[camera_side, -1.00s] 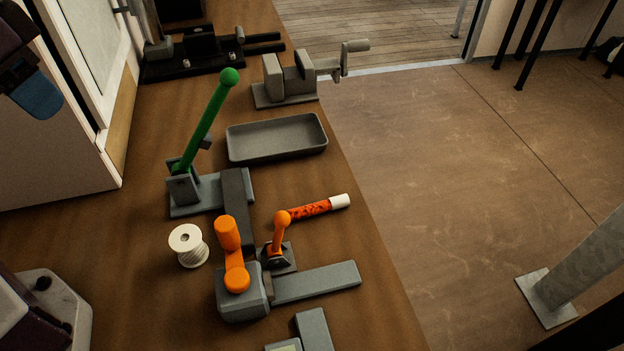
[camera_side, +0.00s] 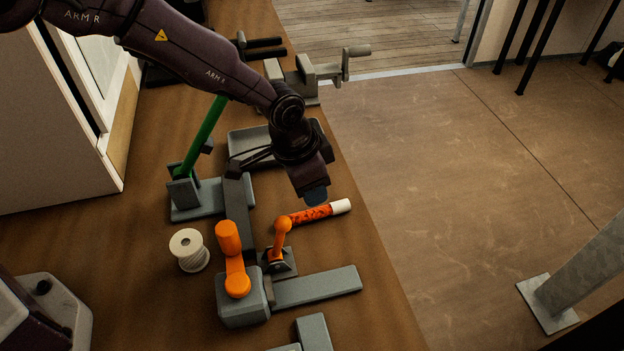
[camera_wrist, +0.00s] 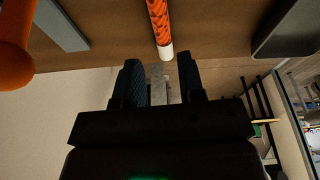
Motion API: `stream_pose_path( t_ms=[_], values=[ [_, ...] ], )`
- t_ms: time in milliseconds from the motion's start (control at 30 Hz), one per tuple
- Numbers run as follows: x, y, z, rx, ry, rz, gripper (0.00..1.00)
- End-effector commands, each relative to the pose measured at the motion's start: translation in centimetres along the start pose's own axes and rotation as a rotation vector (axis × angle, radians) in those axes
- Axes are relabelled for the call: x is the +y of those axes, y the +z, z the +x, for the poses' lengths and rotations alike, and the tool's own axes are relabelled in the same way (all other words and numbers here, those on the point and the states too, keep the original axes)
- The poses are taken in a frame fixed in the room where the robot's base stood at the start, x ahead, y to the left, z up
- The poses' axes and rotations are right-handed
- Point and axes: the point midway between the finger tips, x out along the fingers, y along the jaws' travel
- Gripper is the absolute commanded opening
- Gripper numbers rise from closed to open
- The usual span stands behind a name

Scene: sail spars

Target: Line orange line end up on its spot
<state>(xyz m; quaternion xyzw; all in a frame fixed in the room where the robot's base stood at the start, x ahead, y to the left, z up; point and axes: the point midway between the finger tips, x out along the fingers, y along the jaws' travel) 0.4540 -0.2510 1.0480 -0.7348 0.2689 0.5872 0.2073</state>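The orange line end (camera_side: 310,215) is a short rope with darker flecks and a white tip (camera_side: 341,207). It lies slanted on the brown bench, and the orange lever knob covers part of it. My gripper (camera_side: 316,197) is just above and behind the line in the side view. In the wrist view the gripper (camera_wrist: 160,78) is open, with two dark fingers apart and nothing held between them. There the line (camera_wrist: 158,16) reaches in from the top, its white tip (camera_wrist: 165,51) just beyond the fingers. I cannot tell which place is its spot.
An orange lever (camera_side: 279,240) and orange-handled clamp (camera_side: 232,260) stand beside the line, with a grey bar (camera_side: 318,286) in front. A white spool (camera_side: 188,249) is left. The green lever (camera_side: 204,137) and grey tray (camera_side: 245,143) are behind. The bench edge is close on the right.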

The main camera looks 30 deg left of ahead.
Motion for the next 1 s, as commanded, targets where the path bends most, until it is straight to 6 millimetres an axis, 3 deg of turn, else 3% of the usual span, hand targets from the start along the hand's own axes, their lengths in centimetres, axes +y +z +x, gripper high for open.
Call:
stream_pose_path(
  t_ms=[367, 700, 833, 1000],
  values=[
    [-0.2, 0.0, 1.8, 0.023, -0.006, 0.024, 0.36],
    [-0.2, 1.1, 6.5, 0.021, -0.006, 0.023, 0.36],
    [-0.2, 1.0, 6.2, 0.025, -0.006, 0.023, 0.09],
    [-0.2, 1.0, 6.2, 0.025, -0.006, 0.023, 0.06]
  ],
)
